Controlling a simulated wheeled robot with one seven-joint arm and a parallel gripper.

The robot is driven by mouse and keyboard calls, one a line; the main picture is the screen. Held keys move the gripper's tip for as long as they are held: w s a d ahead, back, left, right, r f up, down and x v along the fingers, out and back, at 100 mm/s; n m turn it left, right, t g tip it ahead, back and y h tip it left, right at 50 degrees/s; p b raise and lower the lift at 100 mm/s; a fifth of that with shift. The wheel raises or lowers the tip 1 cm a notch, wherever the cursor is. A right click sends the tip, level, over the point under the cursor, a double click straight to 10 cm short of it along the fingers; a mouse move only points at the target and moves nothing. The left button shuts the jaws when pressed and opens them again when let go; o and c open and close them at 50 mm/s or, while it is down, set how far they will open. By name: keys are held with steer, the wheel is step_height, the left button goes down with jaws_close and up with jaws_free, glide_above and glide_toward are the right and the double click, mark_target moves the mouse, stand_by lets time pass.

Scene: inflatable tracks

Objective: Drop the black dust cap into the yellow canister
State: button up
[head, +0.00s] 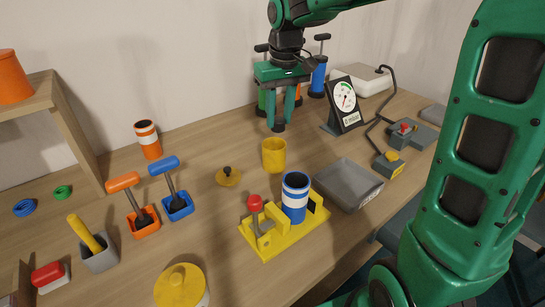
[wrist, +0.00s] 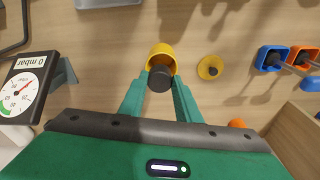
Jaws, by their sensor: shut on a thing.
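My gripper (head: 279,108) is shut on the black dust cap (head: 278,127) and holds it in the air. In the wrist view, the dust cap (wrist: 159,80) sits between the green fingertips (wrist: 160,84). An open yellow canister (head: 274,156) stands on the table, below and in front of the cap in the head view. In the wrist view, the canister (wrist: 162,52) is just beyond the cap, which overlaps its near edge. The canister's inside is mostly hidden. A yellow lid with a black knob (head: 228,177) lies on the table beside it.
A yellow fixture (head: 270,241) with a blue-and-white cylinder (head: 295,198) stands in front. A grey tray (head: 346,185) and pressure gauge (head: 344,103) are to the right. Orange and blue holders (head: 178,206) stand left. A lidded yellow container (head: 181,287) is at the front.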

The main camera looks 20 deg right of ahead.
steer(key=shift+f, duration=0.75)
steer(key=o, duration=1.1)
step_height(320, 180, up, 11)
steer(key=s, duration=0.1)
steer(key=shift+s+f, duration=0.15)
steer(key=shift+d, duration=0.1)
